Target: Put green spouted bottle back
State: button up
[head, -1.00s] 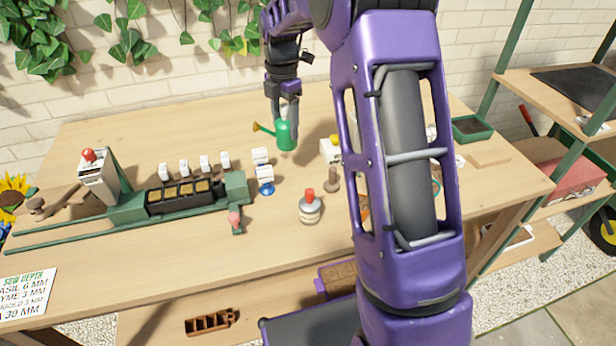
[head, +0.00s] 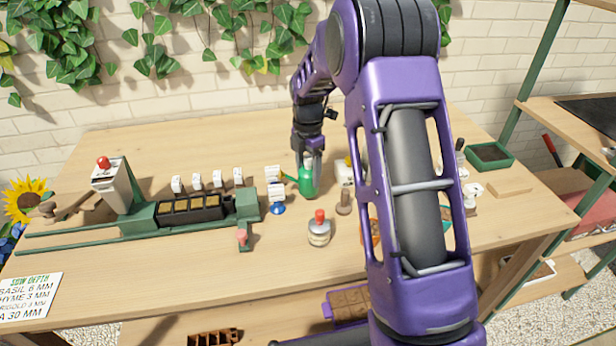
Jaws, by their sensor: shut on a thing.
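The green spouted bottle (head: 309,184) is upright near the middle of the wooden table (head: 150,275), its spout pointing left. My gripper (head: 308,158) comes down from above and is shut on the bottle's upper part. The bottle is behind the red-topped jar and just right of the white tags on the blue base. I cannot tell whether its bottom touches the table.
A red-topped jar (head: 319,231) stands in front of the bottle. A blue-based holder (head: 277,208) is close on its left, and a green seeding rig (head: 140,222) lies farther left. My arm hides part of the table's right side. The back left tabletop is clear.

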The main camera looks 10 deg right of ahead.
jog(key=shift+f, duration=0.6)
jog(key=shift+f+b, duration=0.3)
jog(key=shift+f, duration=0.25)
jog(key=shift+f, duration=0.1)
jog(key=o, duration=1.2)
jog(key=shift+o, duration=0.2)
notch_tip(320, 180, up, 13)
jog(key=shift+r+p, duration=0.15)
jog(key=shift+p, duration=0.85)
